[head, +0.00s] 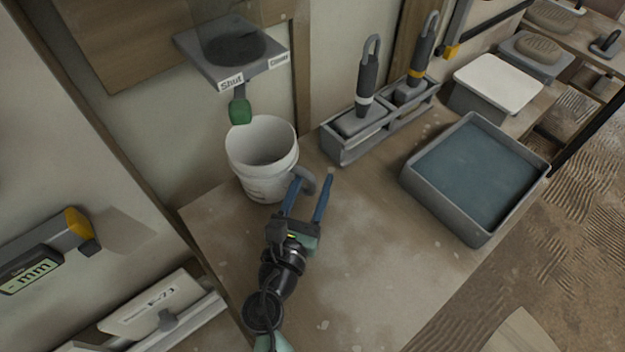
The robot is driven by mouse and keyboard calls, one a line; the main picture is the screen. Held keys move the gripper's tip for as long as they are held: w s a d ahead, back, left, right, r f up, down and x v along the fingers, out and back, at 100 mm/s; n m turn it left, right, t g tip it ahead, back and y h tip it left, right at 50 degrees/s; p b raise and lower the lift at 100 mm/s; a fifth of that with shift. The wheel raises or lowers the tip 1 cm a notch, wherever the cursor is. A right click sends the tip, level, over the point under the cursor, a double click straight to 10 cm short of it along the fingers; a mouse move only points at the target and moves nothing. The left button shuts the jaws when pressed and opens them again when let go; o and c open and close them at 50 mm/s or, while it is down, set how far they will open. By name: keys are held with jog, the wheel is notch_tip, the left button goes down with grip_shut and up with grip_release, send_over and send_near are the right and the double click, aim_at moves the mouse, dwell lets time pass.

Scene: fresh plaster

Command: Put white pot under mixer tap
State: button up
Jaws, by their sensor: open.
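The white pot (255,180), an open bucket, stands upright on the worktop near the wall. A grey curved piece (307,177), apparently its handle, sticks out from its right side. The mixer tap (239,88) hangs from a grey wall unit with a dark round opening, labelled "Shut" and "Open"-like text, and has a green end. In the picture the green end is just above the pot's back-left rim; I cannot tell how they line up in depth. My gripper (311,182) is open, its blue fingers at the pot's right, the left finger close to the handle.
A grey rack (345,155) with two upright handled tools stands right of the pot. A grey tray (480,240) with a blue-grey inside lies further right. A gauge (35,265) is at left.

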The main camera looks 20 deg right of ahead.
jog(key=v, duration=1.1)
jog(key=shift+s+a, duration=0.25)
jog(key=shift+f, duration=0.1)
